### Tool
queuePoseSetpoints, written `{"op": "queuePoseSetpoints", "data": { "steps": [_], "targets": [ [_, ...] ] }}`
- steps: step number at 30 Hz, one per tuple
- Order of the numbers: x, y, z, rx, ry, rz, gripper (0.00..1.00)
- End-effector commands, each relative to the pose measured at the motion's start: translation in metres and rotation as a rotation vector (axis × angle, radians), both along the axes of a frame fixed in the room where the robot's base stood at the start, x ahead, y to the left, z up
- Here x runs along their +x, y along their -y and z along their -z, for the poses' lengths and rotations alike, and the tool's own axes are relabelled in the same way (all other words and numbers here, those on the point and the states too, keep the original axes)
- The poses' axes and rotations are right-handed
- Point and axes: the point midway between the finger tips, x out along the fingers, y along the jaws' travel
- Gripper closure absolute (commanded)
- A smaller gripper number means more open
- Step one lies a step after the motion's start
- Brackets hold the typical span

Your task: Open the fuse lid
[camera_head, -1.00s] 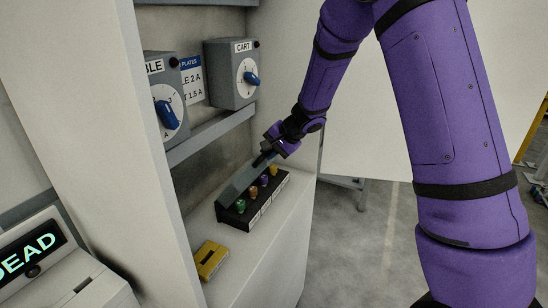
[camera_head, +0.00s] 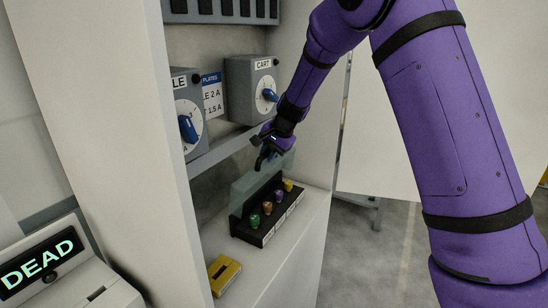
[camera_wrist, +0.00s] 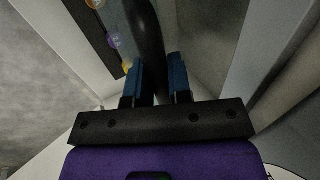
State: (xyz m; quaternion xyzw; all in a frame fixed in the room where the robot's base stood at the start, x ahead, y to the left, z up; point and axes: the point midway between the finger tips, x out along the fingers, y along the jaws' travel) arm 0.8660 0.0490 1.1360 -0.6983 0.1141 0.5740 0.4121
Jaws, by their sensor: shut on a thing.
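The fuse block (camera_head: 267,222) is a black strip on the white shelf, with several coloured fuses in a row. Its clear fuse lid (camera_head: 244,189) is tilted up at the back, so the fuses show uncovered. My gripper (camera_head: 263,160) is at the lid's upper edge, toward its far right end. In the wrist view the two blue-padded fingers (camera_wrist: 157,82) are closed around a dark curved bar, which looks like the lid's handle. A few fuses (camera_wrist: 113,40) show at the upper left there. The exact contact is dark and hard to make out.
A yellow device (camera_head: 223,274) lies on the shelf in front of the block. Grey switch boxes with blue knobs, one marked CART (camera_head: 252,88), hang above and behind. A cabinet wall (camera_head: 118,150) stands at left, beside a display reading DEAD (camera_head: 42,258).

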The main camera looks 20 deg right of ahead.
Motion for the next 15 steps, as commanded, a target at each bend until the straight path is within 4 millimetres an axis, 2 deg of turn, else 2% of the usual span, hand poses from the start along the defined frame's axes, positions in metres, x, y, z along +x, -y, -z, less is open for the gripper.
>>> {"op": "queuePoseSetpoints", "data": {
  "steps": [6, 15],
  "targets": [
    [0.011, -0.012, -0.003, 0.001, 0.001, -0.004, 1.0],
    [0.016, -0.018, -0.005, 0.001, 0.0, -0.006, 1.0]
  ]
}}
